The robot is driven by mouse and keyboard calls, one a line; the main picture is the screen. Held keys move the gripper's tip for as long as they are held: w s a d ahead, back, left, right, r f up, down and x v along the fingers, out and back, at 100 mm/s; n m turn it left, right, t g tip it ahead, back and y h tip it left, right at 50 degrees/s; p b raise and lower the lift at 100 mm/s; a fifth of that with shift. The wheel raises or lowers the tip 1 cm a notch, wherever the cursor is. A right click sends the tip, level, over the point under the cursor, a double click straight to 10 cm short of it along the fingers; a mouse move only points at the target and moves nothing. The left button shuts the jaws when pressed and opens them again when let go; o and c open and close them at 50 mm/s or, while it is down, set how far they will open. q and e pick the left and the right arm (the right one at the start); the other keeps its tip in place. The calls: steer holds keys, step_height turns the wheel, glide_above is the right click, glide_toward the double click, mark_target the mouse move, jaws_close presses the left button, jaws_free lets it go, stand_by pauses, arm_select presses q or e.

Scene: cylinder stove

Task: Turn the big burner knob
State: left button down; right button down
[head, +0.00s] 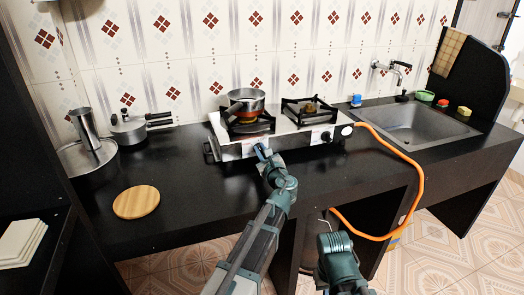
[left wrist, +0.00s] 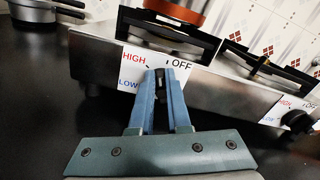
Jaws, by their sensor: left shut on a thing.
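The silver stove (head: 286,148) stands on the black counter with two burners. A pan (head: 246,97) sits on the left burner, with an orange-red band at its base. My left gripper (head: 262,150) is at the stove's front, below that burner. In the left wrist view its blue fingers (left wrist: 160,85) are closed around the big burner knob, which is mostly hidden between them. The white label (left wrist: 132,70) behind reads HIGH, OFF and LOW. The other knob (head: 327,136) is black and free at the right. My right gripper (head: 338,245) hangs low before the counter; its fingers are unclear.
An orange hose (head: 421,180) loops from the stove's right side down past the counter front. A sink (head: 410,125) is at the right. A wooden board (head: 136,202), a lidded pot (head: 128,128) and a metal cup (head: 85,127) are at the left. The counter before the stove is clear.

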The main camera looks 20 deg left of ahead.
arm_select(q)
steer(key=n, duration=0.3)
steer(key=shift+s+a+f+n, duration=0.2)
steer(key=shift+n, duration=0.1)
steer(key=shift+s+a+f+n+b, duration=0.1)
steer(key=shift+n+b, duration=0.1)
steer(key=shift+n, duration=0.7)
steer(key=shift+a+f+n+b, duration=0.1)
steer(key=shift+n+b, duration=0.05)
steer(key=shift+n, duration=0.75)
steer(key=c, duration=0.9)
jaws_free()
steer(key=v, duration=1.3)
steer(key=shift+s+d, duration=0.25)
steer(key=shift+s, duration=0.05)
